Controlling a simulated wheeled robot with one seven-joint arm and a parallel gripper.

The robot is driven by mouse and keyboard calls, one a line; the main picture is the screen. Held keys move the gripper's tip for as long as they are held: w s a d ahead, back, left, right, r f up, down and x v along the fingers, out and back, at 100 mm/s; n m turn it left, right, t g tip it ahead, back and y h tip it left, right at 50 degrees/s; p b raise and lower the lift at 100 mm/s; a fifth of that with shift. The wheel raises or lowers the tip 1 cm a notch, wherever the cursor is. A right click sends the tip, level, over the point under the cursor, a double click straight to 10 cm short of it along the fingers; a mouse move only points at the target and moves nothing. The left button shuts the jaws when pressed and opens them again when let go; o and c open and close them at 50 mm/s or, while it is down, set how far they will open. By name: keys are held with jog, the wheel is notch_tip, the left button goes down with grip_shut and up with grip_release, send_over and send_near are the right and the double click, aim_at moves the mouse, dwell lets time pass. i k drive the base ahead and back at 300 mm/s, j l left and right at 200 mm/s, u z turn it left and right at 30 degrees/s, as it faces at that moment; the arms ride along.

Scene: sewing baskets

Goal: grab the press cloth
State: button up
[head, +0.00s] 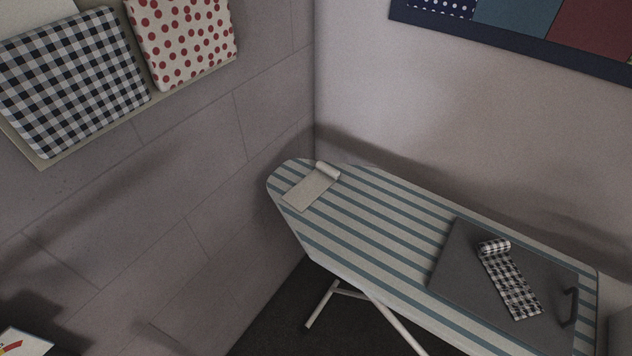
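Two partly rolled cloths lie on the striped ironing board (375,222); I cannot tell by sight which is the press cloth. A plain cream cloth (310,190) lies near the board's narrow far-left end, its rolled edge at the upper right. A black-and-white checked cloth (515,287) lies on a flat grey panel (455,262) toward the board's right end, its rolled edge at the upper left. Nothing touches either cloth from above. My gripper is not in view.
A dark handle (570,306) is at the grey panel's right side. Walls stand close behind and left of the board. Checked (72,82) and red-dotted (183,40) fabric pieces sit on a ledge at upper left. The board's middle stripes are bare.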

aim_at(304, 192)
jog(key=i+j+z, duration=0.15)
jog(key=j, duration=0.2)
jog(key=i+j+z, duration=0.15)
jog(key=j, duration=0.2)
jog(key=i+j+z, duration=0.15)
jog(key=j, duration=0.2)
